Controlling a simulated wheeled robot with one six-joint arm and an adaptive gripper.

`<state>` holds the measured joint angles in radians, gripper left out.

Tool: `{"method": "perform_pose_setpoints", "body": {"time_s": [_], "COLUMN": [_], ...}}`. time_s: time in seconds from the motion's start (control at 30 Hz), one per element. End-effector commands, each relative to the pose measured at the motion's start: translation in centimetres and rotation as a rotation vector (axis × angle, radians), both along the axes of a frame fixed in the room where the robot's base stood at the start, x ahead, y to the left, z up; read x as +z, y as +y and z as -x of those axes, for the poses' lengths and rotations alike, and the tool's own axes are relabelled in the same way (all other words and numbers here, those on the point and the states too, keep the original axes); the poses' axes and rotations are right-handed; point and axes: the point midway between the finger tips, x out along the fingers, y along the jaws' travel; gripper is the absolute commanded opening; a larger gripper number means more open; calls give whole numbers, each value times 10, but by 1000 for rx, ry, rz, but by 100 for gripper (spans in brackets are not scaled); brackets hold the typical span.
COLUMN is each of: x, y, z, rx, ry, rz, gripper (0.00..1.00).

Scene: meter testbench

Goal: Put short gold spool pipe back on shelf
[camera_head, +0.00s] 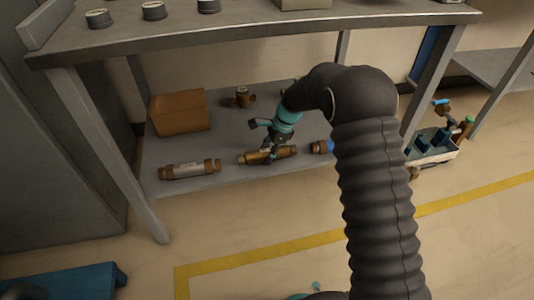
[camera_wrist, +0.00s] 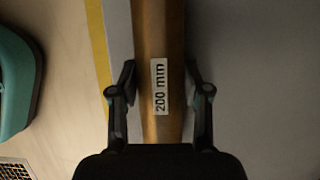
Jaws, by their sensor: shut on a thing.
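The short gold spool pipe (camera_head: 284,153) is at the front of the lower shelf (camera_head: 225,180) in the head view, lying about level. My gripper (camera_head: 268,151) reaches it from above and is shut on its middle. In the wrist view the pipe (camera_wrist: 160,45) runs up between my gripper's two fingers (camera_wrist: 160,95), with a "200 mm" label facing the camera. The fingers press on both its sides. The pipe is at or just over the shelf surface; I cannot tell if it touches. Its ends are out of the wrist view.
A silver pipe with brown ends (camera_head: 190,169) lies to the left on the shelf. An orange-brown box (camera_head: 180,112) and a small brass fitting (camera_head: 242,97) stand behind. The table top (camera_head: 250,32) overhangs the shelf.

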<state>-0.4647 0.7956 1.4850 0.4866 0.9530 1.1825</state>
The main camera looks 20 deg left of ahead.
Motion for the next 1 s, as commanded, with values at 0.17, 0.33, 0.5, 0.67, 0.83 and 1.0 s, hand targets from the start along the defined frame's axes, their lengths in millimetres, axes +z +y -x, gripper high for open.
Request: {"method": "perform_pose_setpoints", "body": {"time_s": [0.17,0.33,0.5,0.67,0.83,1.0], "x": [-1,-3,-3,0,18,50], "y": [0,0,0,0,-6,-17], "z": [0,0,0,0,-4,-11], "rx": [0,0,0,0,-1,-2], "ry": [-1,1,1,0,-2,-2], "rz": [0,0,0,0,0,-1], "gripper": [0,72,72,72,72,72]}}
